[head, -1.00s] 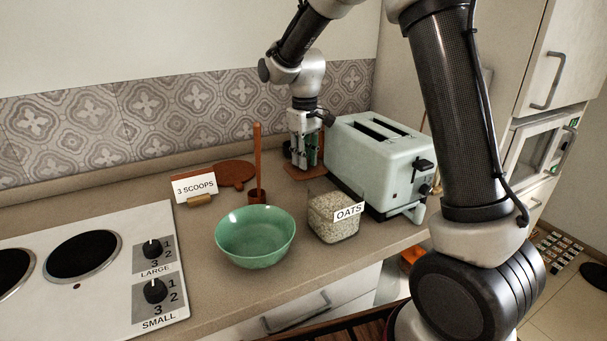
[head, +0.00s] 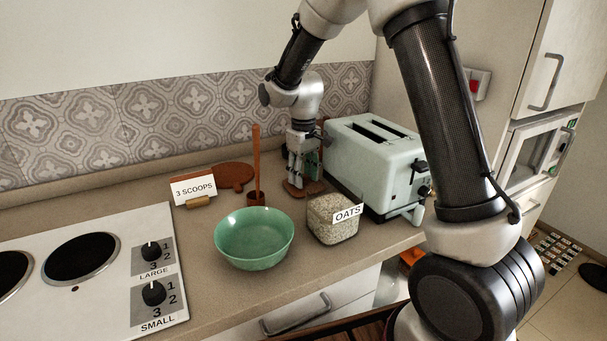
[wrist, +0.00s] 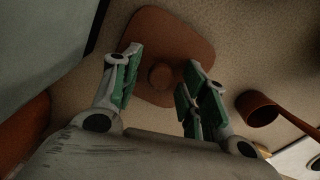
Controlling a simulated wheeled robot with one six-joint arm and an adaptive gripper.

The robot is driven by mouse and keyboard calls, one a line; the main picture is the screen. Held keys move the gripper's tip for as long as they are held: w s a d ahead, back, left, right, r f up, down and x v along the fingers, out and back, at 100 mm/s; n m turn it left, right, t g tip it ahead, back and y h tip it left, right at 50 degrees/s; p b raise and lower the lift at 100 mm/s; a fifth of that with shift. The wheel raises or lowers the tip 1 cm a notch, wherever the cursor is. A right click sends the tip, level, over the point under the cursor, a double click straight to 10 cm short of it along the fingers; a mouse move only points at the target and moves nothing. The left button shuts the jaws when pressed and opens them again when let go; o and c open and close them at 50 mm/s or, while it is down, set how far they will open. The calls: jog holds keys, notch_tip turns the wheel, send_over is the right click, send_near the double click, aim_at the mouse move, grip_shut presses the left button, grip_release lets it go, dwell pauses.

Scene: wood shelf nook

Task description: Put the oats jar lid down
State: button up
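The oats jar lid (head: 294,192) is a flat reddish-brown rounded square on the counter, left of the toaster and behind the jar. In the wrist view the lid (wrist: 178,32) shows a round knob at its middle. My gripper (head: 304,178) points down over the lid. In the wrist view its green-padded fingers (wrist: 164,68) stand apart, one on each side of the knob, with gaps showing. The lid appears to lie flat on the counter. The clear oats jar (head: 332,228), labelled OATS, stands uncovered in front, full of oats.
A pale green toaster (head: 365,160) stands close right of my gripper. A brown scoop (head: 256,165) with an upright handle is close left.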

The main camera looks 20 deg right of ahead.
notch_tip(320, 180, up, 12)
jog(key=shift+r, duration=0.15)
dwell(0.5)
